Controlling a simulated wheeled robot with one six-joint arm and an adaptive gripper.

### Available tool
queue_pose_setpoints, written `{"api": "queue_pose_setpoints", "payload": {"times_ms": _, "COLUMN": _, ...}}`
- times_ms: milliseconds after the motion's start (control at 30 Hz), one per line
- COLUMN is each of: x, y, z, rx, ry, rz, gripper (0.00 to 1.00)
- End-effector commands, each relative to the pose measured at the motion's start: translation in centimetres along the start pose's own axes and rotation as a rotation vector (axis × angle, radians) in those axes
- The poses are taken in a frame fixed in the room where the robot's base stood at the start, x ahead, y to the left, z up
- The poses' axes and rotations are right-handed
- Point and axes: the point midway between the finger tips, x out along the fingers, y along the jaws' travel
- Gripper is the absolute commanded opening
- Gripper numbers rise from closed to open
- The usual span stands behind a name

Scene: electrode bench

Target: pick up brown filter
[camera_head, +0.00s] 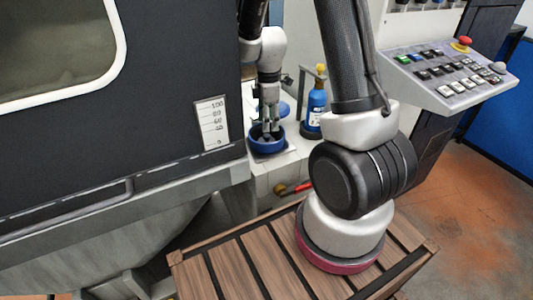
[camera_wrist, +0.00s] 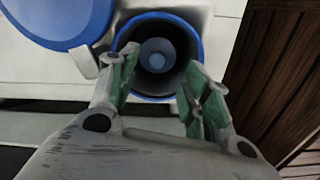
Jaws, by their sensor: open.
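I cannot make out a brown filter in either view. My gripper (camera_head: 267,132) points down at a blue-rimmed round cup (camera_head: 266,149) on the pale bench in the head view. In the wrist view my gripper (camera_wrist: 160,82) is open, its green-padded fingers on either side of the near part of the cup (camera_wrist: 152,98). Nothing is between the fingers. The cup has a dark inner wall and a small grey-blue round shape (camera_wrist: 156,54) at its bottom. I cannot tell whether the fingertips touch the rim.
A round blue lid (camera_wrist: 62,18) lies beside the cup. A blue bottle (camera_head: 315,106) with a yellow top stands to the right. A dark machine wall (camera_head: 170,60) is close on the left. A red-handled lever (camera_head: 294,188) sits below the bench, and a button panel (camera_head: 452,80) is at upper right.

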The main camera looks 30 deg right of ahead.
Motion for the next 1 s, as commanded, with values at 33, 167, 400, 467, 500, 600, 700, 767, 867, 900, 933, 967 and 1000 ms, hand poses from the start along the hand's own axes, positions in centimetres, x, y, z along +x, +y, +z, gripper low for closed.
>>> {"api": "queue_pose_setpoints", "payload": {"times_ms": 33, "x": 0.7, "y": 0.0, "z": 0.0, "rx": 0.000, "ry": -0.001, "rz": -0.002, "gripper": 0.48}}
{"api": "queue_pose_setpoints", "payload": {"times_ms": 167, "x": 2.6, "y": 0.1, "z": -0.2, "rx": 0.001, "ry": -0.001, "rz": -0.004, "gripper": 0.48}}
{"api": "queue_pose_setpoints", "payload": {"times_ms": 400, "x": 5.5, "y": 0.3, "z": -0.4, "rx": 0.002, "ry": 0.000, "rz": 0.000, "gripper": 0.48}}
{"api": "queue_pose_setpoints", "payload": {"times_ms": 467, "x": 5.6, "y": 0.3, "z": -0.4, "rx": 0.002, "ry": 0.000, "rz": 0.000, "gripper": 0.48}}
{"api": "queue_pose_setpoints", "payload": {"times_ms": 500, "x": 5.6, "y": 0.3, "z": -0.4, "rx": 0.002, "ry": 0.000, "rz": 0.001, "gripper": 0.48}}
{"api": "queue_pose_setpoints", "payload": {"times_ms": 600, "x": 5.6, "y": 0.3, "z": -0.4, "rx": 0.002, "ry": 0.000, "rz": 0.001, "gripper": 0.48}}
{"api": "queue_pose_setpoints", "payload": {"times_ms": 700, "x": 5.6, "y": 0.3, "z": -0.4, "rx": 0.002, "ry": 0.000, "rz": 0.001, "gripper": 0.37}}
{"api": "queue_pose_setpoints", "payload": {"times_ms": 767, "x": 5.6, "y": 0.3, "z": -0.4, "rx": 0.003, "ry": 0.000, "rz": 0.001, "gripper": 0.26}}
{"api": "queue_pose_setpoints", "payload": {"times_ms": 867, "x": 5.6, "y": 0.3, "z": -0.4, "rx": 0.003, "ry": 0.000, "rz": 0.001, "gripper": 0.08}}
{"api": "queue_pose_setpoints", "payload": {"times_ms": 900, "x": 5.6, "y": 0.3, "z": -0.4, "rx": 0.003, "ry": 0.000, "rz": 0.001, "gripper": 0.01}}
{"api": "queue_pose_setpoints", "payload": {"times_ms": 933, "x": 5.6, "y": 0.3, "z": -0.4, "rx": 0.003, "ry": 0.000, "rz": 0.001, "gripper": 0.00}}
{"api": "queue_pose_setpoints", "payload": {"times_ms": 967, "x": 5.6, "y": 0.3, "z": -0.4, "rx": 0.003, "ry": 0.000, "rz": 0.001, "gripper": 0.00}}
{"api": "queue_pose_setpoints", "payload": {"times_ms": 1000, "x": 5.6, "y": 0.3, "z": -0.4, "rx": 0.003, "ry": 0.000, "rz": 0.001, "gripper": 0.00}}
